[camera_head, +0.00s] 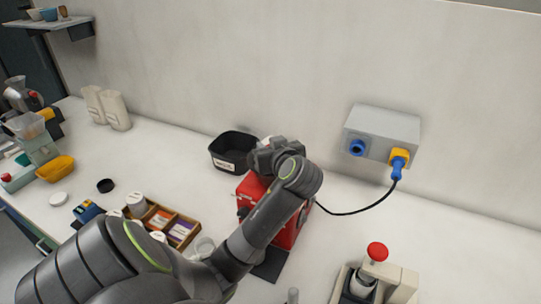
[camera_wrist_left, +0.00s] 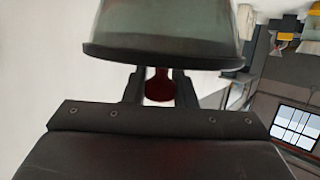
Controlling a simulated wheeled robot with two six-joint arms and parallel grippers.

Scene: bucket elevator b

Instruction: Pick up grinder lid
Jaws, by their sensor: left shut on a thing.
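The grinder lid (camera_wrist_left: 165,28) fills the top of the left wrist view as a translucent grey-green dome with a dark rim. Its dark red knob (camera_wrist_left: 158,88) sits between the two fingers of my left gripper (camera_wrist_left: 158,76), which is shut on it. In the head view my left gripper (camera_head: 270,155) is over the red grinder (camera_head: 285,232); the arm hides much of the grinder, and the lid cannot be made out clearly there. My right gripper is not in view.
A black bin (camera_head: 232,153) stands behind the grinder, near the wall. A wooden tray (camera_head: 178,225) with packets and white jars is to its left. A grey wall box (camera_head: 383,132) has a plugged-in cable. A red-knobbed device (camera_head: 398,281) stands front right.

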